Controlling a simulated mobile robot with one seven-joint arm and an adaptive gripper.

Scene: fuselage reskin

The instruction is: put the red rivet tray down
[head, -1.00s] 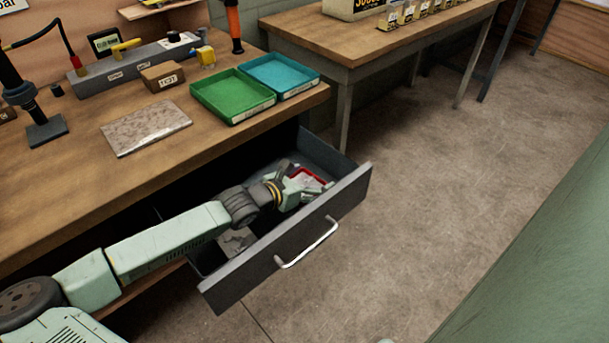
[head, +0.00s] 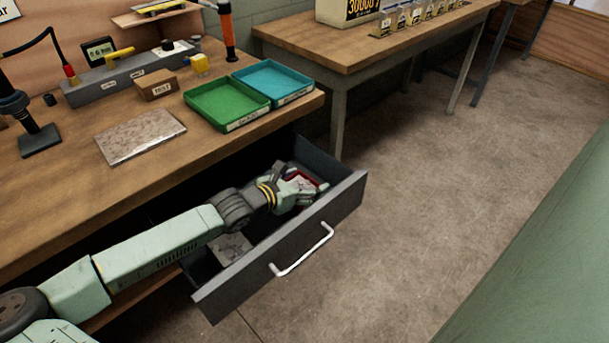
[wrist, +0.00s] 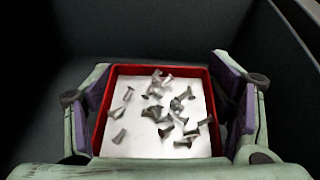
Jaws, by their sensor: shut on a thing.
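The red rivet tray (wrist: 146,147) has a red rim and a white floor with several grey rivets lying in it. It is between the purple-padded fingers of my gripper (wrist: 163,115) in the wrist view. In the head view my gripper (head: 308,190) is inside the open drawer (head: 290,250), shut on the tray, whose red edge (head: 302,175) shows at the drawer's far right end. I cannot tell whether the tray's underside touches the drawer floor.
A grey sheet piece (head: 232,248) lies in the drawer's near left part. On the workbench above stand a green tray (head: 222,120) and a blue tray (head: 290,97). The drawer's front panel with its handle (head: 305,252) and its dark side walls surround my gripper.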

